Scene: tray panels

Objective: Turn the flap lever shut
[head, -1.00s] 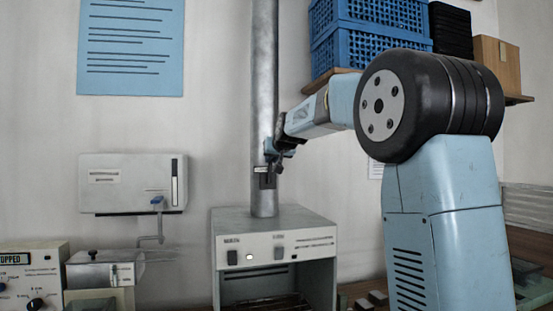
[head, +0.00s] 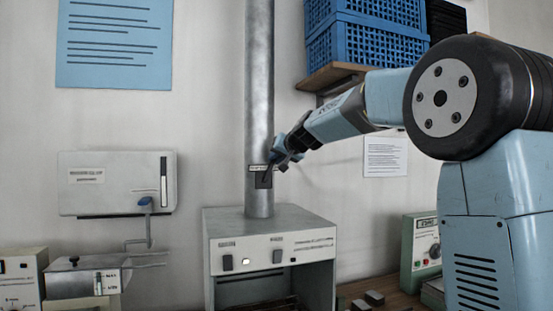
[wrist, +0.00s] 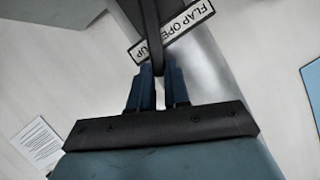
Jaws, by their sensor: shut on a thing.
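The flap lever is a dark bar on the grey flue pipe (head: 260,90), above the oven-like unit. In the wrist view the lever (wrist: 151,25) runs down from the top edge to my fingertips. My gripper (head: 272,168) comes to the pipe from the right, and its blue fingers (wrist: 160,72) are shut on the lever's end. A white label (wrist: 172,30) reading "FLAP OPEN UP" lies behind the lever, partly covered by it. In the head view the lever is small, and its exact angle is hard to tell.
The oven-like unit (head: 270,243) stands under the pipe. A wall box (head: 117,183) with a blue-handled lever hangs to the left. A shelf (head: 335,75) with blue crates (head: 365,40) is above my arm. A green instrument (head: 421,243) stands at the right.

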